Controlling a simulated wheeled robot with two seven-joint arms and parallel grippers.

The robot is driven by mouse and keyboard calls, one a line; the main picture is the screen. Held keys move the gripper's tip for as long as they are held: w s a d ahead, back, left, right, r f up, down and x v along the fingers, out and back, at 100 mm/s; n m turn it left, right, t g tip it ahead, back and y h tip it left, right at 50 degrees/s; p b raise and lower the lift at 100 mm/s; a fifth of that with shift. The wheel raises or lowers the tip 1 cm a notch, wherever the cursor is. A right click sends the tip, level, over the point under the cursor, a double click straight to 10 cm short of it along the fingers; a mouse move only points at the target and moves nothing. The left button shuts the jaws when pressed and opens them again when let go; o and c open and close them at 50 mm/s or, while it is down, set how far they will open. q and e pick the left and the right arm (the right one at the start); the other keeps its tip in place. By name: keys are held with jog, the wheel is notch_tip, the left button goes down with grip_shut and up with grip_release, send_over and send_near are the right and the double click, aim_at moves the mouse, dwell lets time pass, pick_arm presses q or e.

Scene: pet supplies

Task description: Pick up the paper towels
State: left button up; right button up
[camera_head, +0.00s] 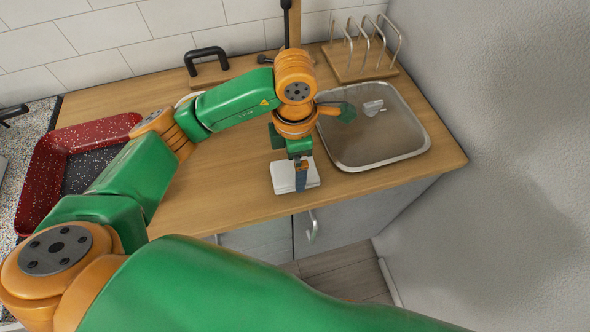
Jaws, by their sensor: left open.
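The paper towels (283,179) show as a small white folded stack on the wooden counter, near its front edge and left of the sink. My left gripper (301,182) points down at the stack, with one dark finger seen in front of it. The gripper is open. The wrist and finger hide part of the stack, and I cannot tell whether the fingers touch it. My right gripper is not in view.
The metal sink (420,143) lies to the right, with a wire rack (391,69) behind it. A red speckled tray (45,165) is at the left. A black-handled board (228,70) stands near the tiled wall. A grey wall bounds the right side. The counter left of the stack is clear.

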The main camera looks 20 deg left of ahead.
pick_arm(q)
jog(key=shift+f, duration=1.1)
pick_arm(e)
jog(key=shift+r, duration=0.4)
pick_arm(q)
jog(key=c, duration=1.1)
jog(key=shift+r+b, duration=0.35)
jog(key=shift+r, duration=1.15)
jog(key=shift+c, duration=0.2)
jog(key=d+r, duration=0.1)
jog(key=s+r, duration=0.1)
jog(key=r, duration=0.1)
jog(key=s+d+r, duration=0.1)
jog(key=shift+s+d+r, duration=0.1)
jog(key=shift+d+r, duration=0.2)
jog(key=shift+r, duration=0.05)
jog(key=s+d+r+b, duration=0.2)
jog(key=s+d+r, duration=0.3)
jog(key=s+d, duration=0.2)
jog(key=shift+d+r, duration=0.15)
jog(key=shift+d, duration=0.35)
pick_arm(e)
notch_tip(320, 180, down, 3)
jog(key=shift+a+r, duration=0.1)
